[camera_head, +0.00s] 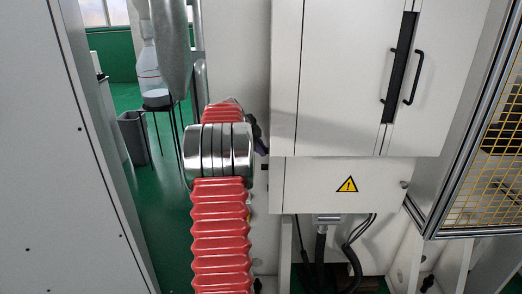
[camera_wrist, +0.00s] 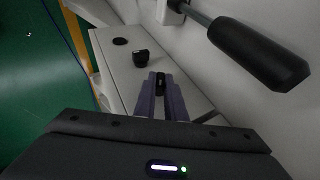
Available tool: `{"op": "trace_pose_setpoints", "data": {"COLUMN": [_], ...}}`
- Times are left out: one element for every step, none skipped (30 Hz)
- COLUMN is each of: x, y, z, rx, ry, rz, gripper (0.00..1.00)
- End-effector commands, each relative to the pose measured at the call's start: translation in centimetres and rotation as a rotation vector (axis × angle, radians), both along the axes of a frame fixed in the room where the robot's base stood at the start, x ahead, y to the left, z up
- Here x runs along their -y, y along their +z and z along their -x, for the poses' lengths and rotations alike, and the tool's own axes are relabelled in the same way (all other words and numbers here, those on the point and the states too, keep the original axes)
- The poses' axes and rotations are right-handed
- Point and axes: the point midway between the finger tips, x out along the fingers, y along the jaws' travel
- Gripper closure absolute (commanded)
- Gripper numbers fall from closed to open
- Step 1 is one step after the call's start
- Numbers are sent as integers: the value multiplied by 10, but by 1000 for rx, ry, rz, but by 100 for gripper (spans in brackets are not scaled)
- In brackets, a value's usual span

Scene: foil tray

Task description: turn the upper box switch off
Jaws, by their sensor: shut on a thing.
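My gripper (camera_wrist: 165,97) has two purple fingers, closed around a small black switch knob (camera_wrist: 161,82) on the pale narrow face of a box (camera_wrist: 125,73). A second black knob (camera_wrist: 141,57) stands out from the same face just beyond, clear of the fingers. A flat dark round part (camera_wrist: 120,41) lies farther along. I cannot tell from this view which knob is the upper one. In the head view my red and silver arm hides most of the gripper; a dark bit shows beside the left edge of the white cabinet (camera_head: 345,80).
A thick black handle on a grey rod (camera_wrist: 260,52) juts out close to the right of my gripper. A lower box (camera_head: 310,185) bears a yellow warning triangle. A yellow mesh fence (camera_head: 490,160) stands at right. Green floor (camera_head: 172,220) is free at left.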

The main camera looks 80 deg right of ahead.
Motion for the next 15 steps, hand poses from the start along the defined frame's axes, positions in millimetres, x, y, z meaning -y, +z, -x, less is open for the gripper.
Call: {"op": "trace_pose_setpoints", "data": {"x": [-1,0,0,0,0,1,1,1,1,1,2,2,2,2,3], "y": [-5,-5,-5,-5,-5,-5,-5,-4,-4,-5,-4,-4,-4,-4,-4], "z": [1,1,1,1,1,1,1,1,1,1,1,1,1,1,1], "rx": [-6,-9,-13,-16,-16,-21,-24,-25,-28,-32,-35,-37,-38,-42,-44], "ry": [-4,-4,-4,-3,-4,-3,-4,-4,-4,-4,-3,-4,-4,-4,-4], "rz": [-28,-41,-57,-67,-80,-94,-106,-116,-131,-141,-152,-165,-175,-187,-197], "gripper": [100,100,100,100,100,100,100,100,100,100,100,100,100,100,100]}}
